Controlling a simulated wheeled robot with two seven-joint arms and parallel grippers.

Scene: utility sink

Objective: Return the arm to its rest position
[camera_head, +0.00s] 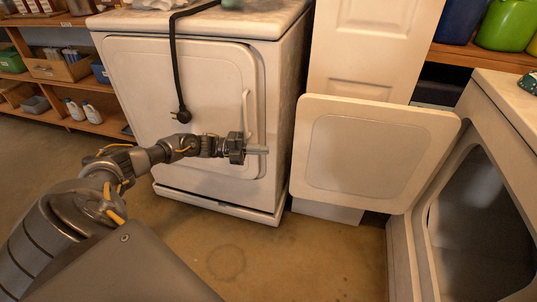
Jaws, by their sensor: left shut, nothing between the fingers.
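My left arm comes in from the left and reaches forward. My left gripper (257,150) is shut with nothing in it. In the picture it lies over the front of a white appliance (170,85), beside that door's pale handle (247,115). I cannot tell whether it touches the handle or door. My right gripper is out of view.
A second white appliance (478,84) stands at the right with its door (375,152) open and its dark inside showing. A black cord with a plug (181,114) hangs down the first appliance. Wooden shelves (105,127) stand at the left. The brown floor (290,262) in front is clear.

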